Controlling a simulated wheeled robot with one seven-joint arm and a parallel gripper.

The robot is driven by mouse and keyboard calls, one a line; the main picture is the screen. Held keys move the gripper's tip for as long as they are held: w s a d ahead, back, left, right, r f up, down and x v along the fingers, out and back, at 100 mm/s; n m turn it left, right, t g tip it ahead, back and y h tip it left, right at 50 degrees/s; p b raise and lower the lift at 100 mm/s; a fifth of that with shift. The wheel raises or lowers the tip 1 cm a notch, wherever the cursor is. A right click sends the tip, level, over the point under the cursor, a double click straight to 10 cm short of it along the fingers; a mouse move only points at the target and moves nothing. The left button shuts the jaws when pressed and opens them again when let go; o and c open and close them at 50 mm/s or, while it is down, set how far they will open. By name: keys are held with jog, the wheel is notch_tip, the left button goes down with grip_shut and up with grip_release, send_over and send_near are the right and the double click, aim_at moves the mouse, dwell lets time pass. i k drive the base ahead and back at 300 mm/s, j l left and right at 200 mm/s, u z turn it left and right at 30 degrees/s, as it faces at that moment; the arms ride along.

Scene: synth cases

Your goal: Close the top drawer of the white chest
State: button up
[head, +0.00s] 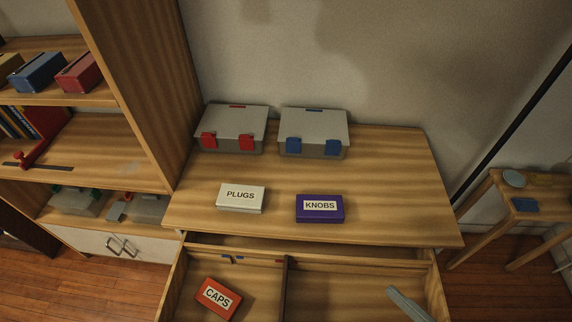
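A chest with a wood-coloured top (390,180) stands in the middle; no white face of it shows. Its top drawer (436,290) is pulled open below the top's front edge, and its front is out of frame. A divider (284,290) splits the drawer into left and right compartments. A red box labelled CAPS (217,299) lies in the left one, with small blue bits (234,258) behind it. A grey bar-like piece (408,304) shows at the right compartment, cut off by the frame; I cannot tell what it is. My gripper is not in view.
On the chest top are a white PLUGS box (240,199), a purple KNOBS box (320,209), a grey case with red latches (234,130) and one with blue latches (313,133). A shelf unit (135,90) stands left, a small wooden table (515,205) right.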

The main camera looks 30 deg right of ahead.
aim_at(327, 281)
jog(key=k+j+u, duration=0.1)
jog(key=k, duration=0.4)
jog(key=k+j+u, duration=0.1)
jog(key=k, duration=0.35)
jog(key=j, duration=0.1)
